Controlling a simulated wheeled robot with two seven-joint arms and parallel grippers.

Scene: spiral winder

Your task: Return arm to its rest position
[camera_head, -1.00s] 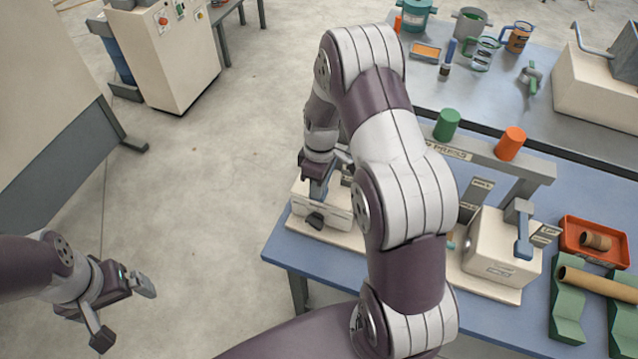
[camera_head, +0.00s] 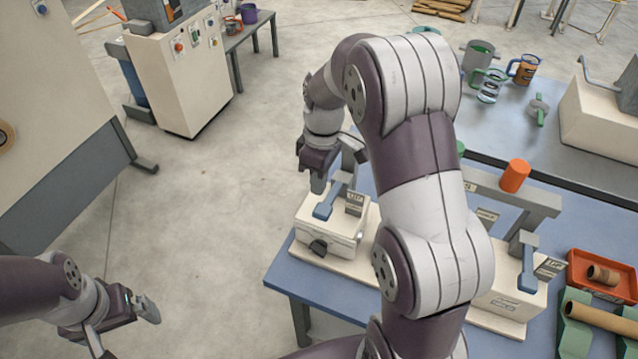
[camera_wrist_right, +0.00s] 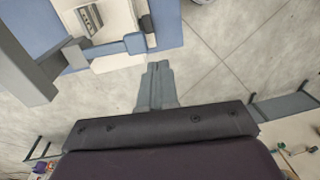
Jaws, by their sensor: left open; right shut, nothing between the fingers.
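My right arm crosses the middle of the head view. Its gripper (camera_head: 318,184) is shut and empty, above the left end of the cream machine (camera_head: 322,232) and close to its blue lever (camera_head: 330,200). I cannot tell from the head view how far apart they are. In the right wrist view the closed fingers (camera_wrist_right: 156,88) show over bare floor, just off the blue lever (camera_wrist_right: 115,47), with nothing between them. My left gripper (camera_head: 122,330) is open and empty over the floor at the lower left, partly cut off by the frame edge.
The blue table (camera_head: 290,275) carries the machine, its orange button (camera_head: 515,176), an orange tray (camera_head: 603,275) and a cardboard tube (camera_head: 600,318) on green supports. A grey table (camera_head: 560,130) with cups stands behind. A cabinet (camera_head: 180,70) stands back left.

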